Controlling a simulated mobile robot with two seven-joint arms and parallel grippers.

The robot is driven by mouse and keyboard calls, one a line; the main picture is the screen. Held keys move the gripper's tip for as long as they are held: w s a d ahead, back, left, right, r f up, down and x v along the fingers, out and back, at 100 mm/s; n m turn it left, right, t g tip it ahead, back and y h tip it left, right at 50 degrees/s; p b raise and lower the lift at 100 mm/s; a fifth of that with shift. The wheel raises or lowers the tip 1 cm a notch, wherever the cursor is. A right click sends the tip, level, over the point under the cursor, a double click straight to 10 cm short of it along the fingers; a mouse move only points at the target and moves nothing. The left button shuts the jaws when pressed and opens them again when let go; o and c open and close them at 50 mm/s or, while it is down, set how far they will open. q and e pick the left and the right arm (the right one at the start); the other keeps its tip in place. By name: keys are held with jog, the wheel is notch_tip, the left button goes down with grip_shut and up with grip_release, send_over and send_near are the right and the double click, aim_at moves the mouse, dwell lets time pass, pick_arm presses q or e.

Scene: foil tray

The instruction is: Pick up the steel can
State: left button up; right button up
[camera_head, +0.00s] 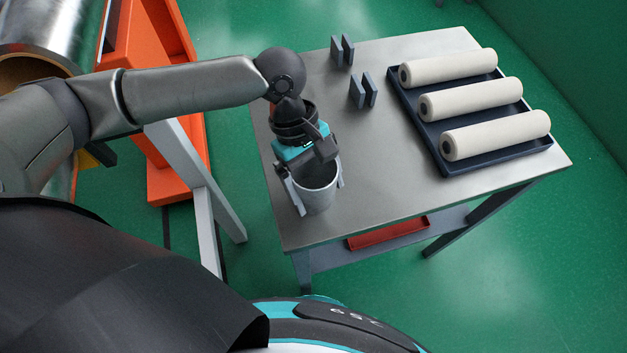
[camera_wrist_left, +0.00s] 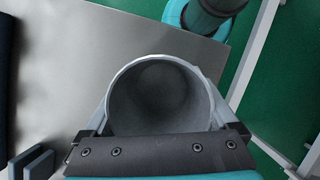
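The steel can (camera_head: 318,196) is an open-topped grey cylinder, upright near the left front part of the steel table (camera_head: 400,205). In the left wrist view I look down into the empty can (camera_wrist_left: 160,98). My left gripper (camera_head: 318,184) points down over it, with one finger on each side. The fingers lie against the can's outer wall with no clear gap, so it looks shut on it. The can's base is partly hidden, and I cannot tell whether it touches the table. My right gripper is not in view.
A dark tray (camera_head: 428,136) with three white rolls (camera_head: 485,100) lies at the table's right. Two pairs of grey upright plates (camera_head: 342,50) stand near the back left. The table's middle is clear. An orange rack (camera_head: 178,150) and metal roll (camera_head: 60,25) stand left.

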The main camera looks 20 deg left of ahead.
pick_arm(q)
jog(key=c, duration=0.9)
jog(key=shift+r, duration=0.15)
